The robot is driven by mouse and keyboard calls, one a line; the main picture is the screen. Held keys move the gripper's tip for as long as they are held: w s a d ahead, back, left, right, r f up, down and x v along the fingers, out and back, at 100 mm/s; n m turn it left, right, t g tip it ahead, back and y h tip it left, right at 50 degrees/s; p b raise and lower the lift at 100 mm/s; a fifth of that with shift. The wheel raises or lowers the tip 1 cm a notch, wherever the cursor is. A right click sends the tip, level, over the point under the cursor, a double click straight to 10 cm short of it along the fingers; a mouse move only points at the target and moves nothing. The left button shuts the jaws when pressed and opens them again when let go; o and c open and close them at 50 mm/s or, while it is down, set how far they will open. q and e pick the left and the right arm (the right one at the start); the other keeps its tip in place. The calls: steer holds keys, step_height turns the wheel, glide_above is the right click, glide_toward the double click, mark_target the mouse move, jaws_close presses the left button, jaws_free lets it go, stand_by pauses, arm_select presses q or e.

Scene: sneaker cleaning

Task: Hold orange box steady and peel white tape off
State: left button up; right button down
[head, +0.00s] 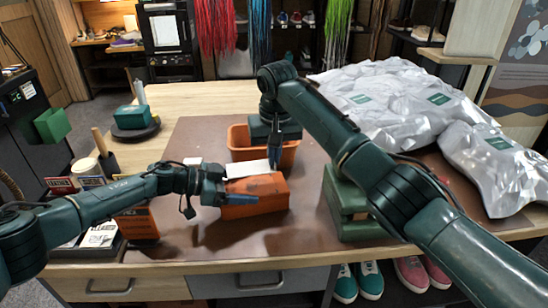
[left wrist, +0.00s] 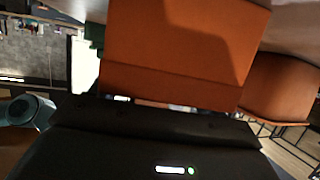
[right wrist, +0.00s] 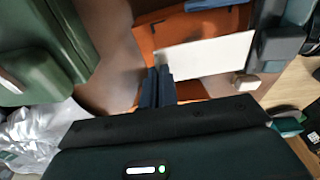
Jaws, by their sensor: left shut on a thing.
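The orange box (head: 262,194) sits on the brown mat, and it fills the upper middle of the left wrist view (left wrist: 180,50). My left gripper (head: 215,205) is shut on the box from its left end, with one blue finger along its front face. The white tape (head: 247,168) shows as a flat strip at the box's top back edge and is clearer in the right wrist view (right wrist: 208,55). My right gripper (right wrist: 158,72) points down at one end of the tape with its fingers together. I cannot tell whether the tape is between them.
An orange bin (head: 288,155) stands behind the box. A green box (head: 345,205) stands to the right, under my right arm. Silver bags (head: 400,95) fill the back right. Small boxes and a cup stand at left. The mat in front is clear.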

arm_select(q)
steer(key=shift+f, duration=0.1)
arm_select(e)
steer(key=shift+r, duration=1.05)
steer(key=shift+r, duration=0.15)
steer(key=shift+r, duration=1.9)
arm_select(q)
steer(key=o, duration=1.2)
steer(key=shift+o, duration=0.2)
steer(key=v, duration=1.2)
